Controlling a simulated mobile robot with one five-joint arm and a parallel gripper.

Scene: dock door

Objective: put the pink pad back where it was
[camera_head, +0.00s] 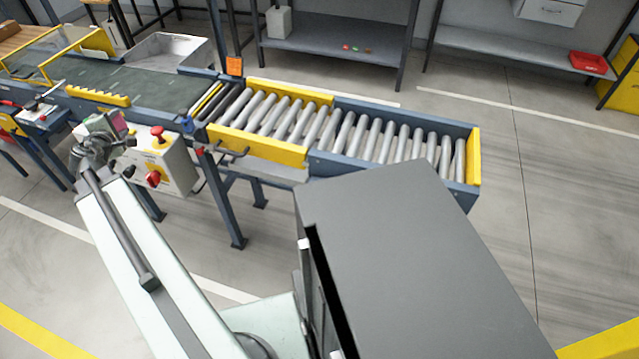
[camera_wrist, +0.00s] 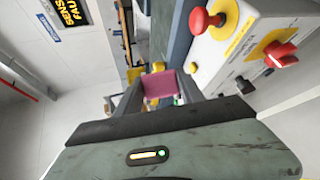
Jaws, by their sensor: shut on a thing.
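The pink pad (camera_wrist: 159,87) is held between the two fingers of my gripper (camera_wrist: 161,80) in the wrist view. In the head view the pink pad (camera_head: 121,125) shows as a small patch at the end of my gripper (camera_head: 112,127). My gripper is shut on it, in the air beside the conveyor's near side. Where the pad sat before cannot be told from these frames.
A grey control box (camera_head: 168,163) with red buttons stands just right of my gripper; it is also close in the wrist view (camera_wrist: 225,45). The belt conveyor (camera_head: 100,75) lies behind, and the roller conveyor (camera_head: 340,130) runs right. Shelves stand at the back.

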